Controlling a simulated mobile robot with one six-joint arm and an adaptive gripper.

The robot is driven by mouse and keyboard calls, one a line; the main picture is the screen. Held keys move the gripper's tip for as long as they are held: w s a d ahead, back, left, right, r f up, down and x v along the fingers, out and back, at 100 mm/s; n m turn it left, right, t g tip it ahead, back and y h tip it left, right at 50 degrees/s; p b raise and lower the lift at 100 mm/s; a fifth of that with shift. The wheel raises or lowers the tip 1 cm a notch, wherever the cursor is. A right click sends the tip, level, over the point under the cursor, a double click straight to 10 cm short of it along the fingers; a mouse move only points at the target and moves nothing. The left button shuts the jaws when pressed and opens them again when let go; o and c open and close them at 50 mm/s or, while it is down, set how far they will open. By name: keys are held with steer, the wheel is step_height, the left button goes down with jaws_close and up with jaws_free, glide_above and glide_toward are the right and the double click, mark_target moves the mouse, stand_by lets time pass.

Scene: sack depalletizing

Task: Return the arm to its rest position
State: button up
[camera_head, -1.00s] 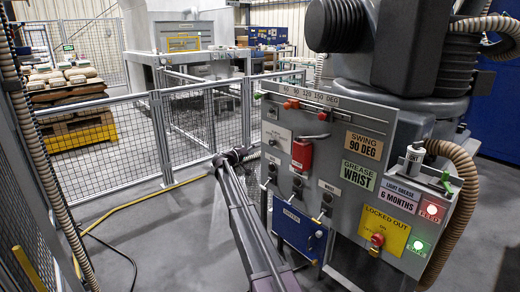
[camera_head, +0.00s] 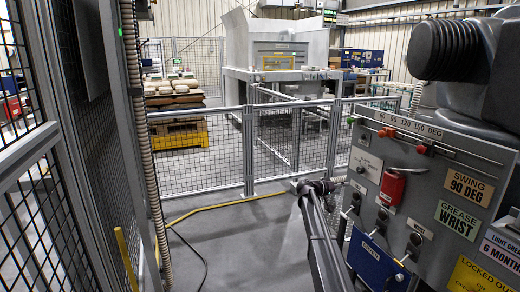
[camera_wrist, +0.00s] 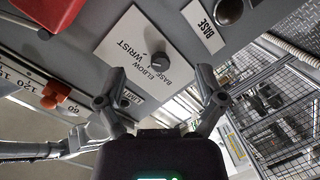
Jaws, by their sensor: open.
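My arm reaches forward from the bottom of the head view, and my gripper (camera_head: 318,187) is at its far end, just left of the grey control panel (camera_head: 440,160). In the wrist view my gripper (camera_wrist: 160,78) has its two fingers spread apart with nothing between them. Behind the fingers is the panel face, with a white selector plate (camera_wrist: 140,50) marked base, elbow and wrist. The plate's round knob (camera_wrist: 157,66) shows between the fingers. I cannot tell the exact gap to the panel.
A mesh fence (camera_head: 205,155) crosses behind my gripper, and more mesh stands at the left. A red lockout piece (camera_head: 393,186) and a blue box (camera_head: 380,266) stick out from the panel. Sacks (camera_head: 175,90) lie on a pallet beyond the fence. The floor (camera_head: 235,240) left of my arm is mostly clear.

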steer(key=s+a+f+g+y, duration=0.1)
steer(key=s+a+f+y, duration=0.25)
steer(key=s, duration=0.55)
steer(key=s+a+f+n+g+y, duration=0.15)
steer(key=s+f, duration=0.25)
steer(key=s, duration=0.4)
steer(key=s+a+f+g+y, duration=0.1)
steer(key=s+a+f+y, duration=0.25)
steer(key=s, duration=0.55)
steer(key=s+a+f+n+g+y, duration=0.1)
steer(key=s+a+f+y, duration=0.15)
steer(key=s+a, duration=0.55)
steer(key=s+a+f+n+g+y, duration=0.15)
steer(key=s+a+y, duration=0.25)
steer(key=s, duration=0.9)
step_height(320, 180, up, 35)
steer(key=t+p, duration=0.1)
steer(key=p, duration=3.4)
steer(key=shift+f, duration=0.2)
steer(key=shift+w+a, duration=0.1)
steer(key=c, duration=0.4)
steer(key=shift+w, duration=0.15)
steer(key=shift+c, duration=0.2)
